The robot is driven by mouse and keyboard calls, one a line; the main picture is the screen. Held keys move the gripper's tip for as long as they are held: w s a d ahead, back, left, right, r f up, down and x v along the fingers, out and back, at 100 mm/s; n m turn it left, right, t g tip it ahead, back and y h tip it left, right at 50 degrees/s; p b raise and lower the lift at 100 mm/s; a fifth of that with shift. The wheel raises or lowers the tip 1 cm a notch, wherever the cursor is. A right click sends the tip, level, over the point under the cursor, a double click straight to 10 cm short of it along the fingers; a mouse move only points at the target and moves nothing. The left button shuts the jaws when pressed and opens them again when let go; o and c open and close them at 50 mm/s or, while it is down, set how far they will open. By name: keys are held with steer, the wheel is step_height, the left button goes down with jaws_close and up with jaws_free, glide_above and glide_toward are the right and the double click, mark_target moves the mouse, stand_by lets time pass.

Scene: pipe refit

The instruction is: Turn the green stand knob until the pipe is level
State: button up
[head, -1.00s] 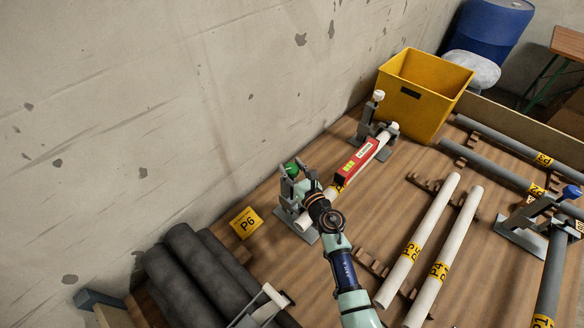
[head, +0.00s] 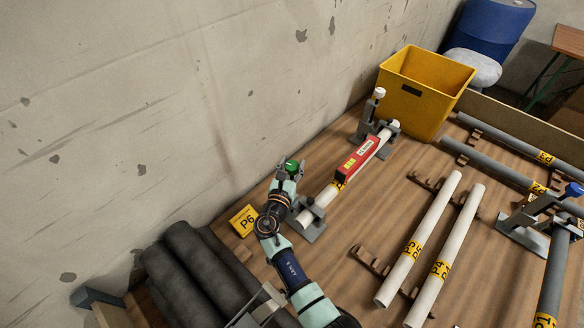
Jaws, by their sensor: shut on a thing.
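The green stand knob (head: 291,165) tops the nearer pipe stand (head: 310,233), close to the wall. My gripper (head: 290,172) is shut on this knob, and its fingers hide part of it and of the stand. The white pipe (head: 328,195) lies across the nearer stand and the farther stand (head: 366,130), which has a white knob (head: 379,92). A red level (head: 362,158) sits on top of the pipe. Its bubble is too small to read, so I cannot tell whether the pipe is level.
A yellow P6 sign (head: 245,221) stands left of my arm. Dark rolls (head: 190,265) lie at lower left. A yellow bin (head: 423,95) is behind the farther stand. White pipes (head: 418,240) rest on wooden racks to the right. The wall is close on the left.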

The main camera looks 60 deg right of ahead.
steer(key=shift+f+m+g+b, duration=0.15)
steer(key=shift+m+g+b, duration=0.3)
steer(key=shift+g, duration=0.35)
steer(key=shift+m+g, duration=0.25)
steer(key=shift+g, duration=0.05)
steer(key=o, duration=1.2)
steer(key=a, duration=1.2)
steer(key=shift+s, duration=0.2)
